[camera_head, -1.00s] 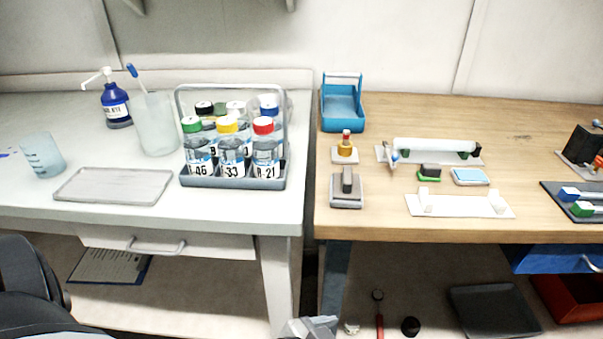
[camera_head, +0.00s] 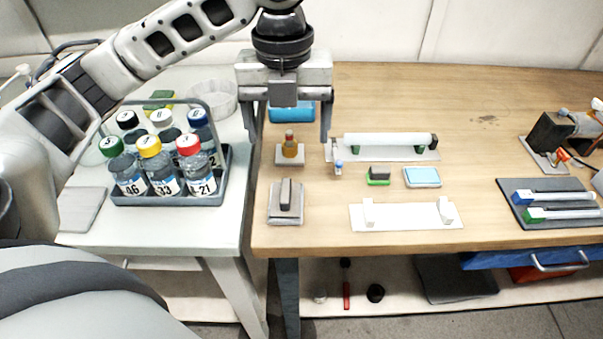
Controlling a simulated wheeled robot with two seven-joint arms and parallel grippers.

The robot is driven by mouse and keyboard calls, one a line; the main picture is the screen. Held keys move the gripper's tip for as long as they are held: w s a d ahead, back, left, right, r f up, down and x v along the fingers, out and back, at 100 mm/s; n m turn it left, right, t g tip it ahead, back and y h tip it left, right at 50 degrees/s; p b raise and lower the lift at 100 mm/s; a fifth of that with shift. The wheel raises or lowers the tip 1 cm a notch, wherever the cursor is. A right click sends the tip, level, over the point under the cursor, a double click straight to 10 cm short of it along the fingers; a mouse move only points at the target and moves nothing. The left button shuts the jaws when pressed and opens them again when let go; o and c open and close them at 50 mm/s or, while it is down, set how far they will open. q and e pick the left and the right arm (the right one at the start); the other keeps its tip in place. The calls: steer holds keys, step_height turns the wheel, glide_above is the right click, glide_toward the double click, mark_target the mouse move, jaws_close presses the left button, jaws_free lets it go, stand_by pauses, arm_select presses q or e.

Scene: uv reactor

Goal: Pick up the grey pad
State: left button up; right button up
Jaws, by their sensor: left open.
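A dark grey upright block (camera_head: 286,194) stands on a light grey plate (camera_head: 286,216) at the left front of the wooden table. I cannot tell for sure which is the task's grey pad. My left gripper (camera_head: 288,138) points down, open and empty, its fingers apart above the table's back left part. It is behind and above the upright block, not touching it. My right gripper is not in view.
An amber-bodied item (camera_head: 290,147) stands on a small plate below the gripper. A blue tray (camera_head: 292,110) is partly hidden behind it. A white tube (camera_head: 388,139), a light blue pad (camera_head: 422,176) and a white bracket (camera_head: 405,217) lie to the right. A bottle rack (camera_head: 222,188) stands left.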

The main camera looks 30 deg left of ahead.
arm_select(q)
steer(key=b, duration=0.1)
glide_above(285, 189)
step_height(285, 189, down, 6)
steer(key=shift+d+r, duration=0.1)
steer(key=shift+r, duration=0.1)
step_height(285, 189, down, 4)
steer(key=shift+r, duration=0.1)
steer(key=shift+f, duration=2.95)
steer(key=c, duration=1.1)
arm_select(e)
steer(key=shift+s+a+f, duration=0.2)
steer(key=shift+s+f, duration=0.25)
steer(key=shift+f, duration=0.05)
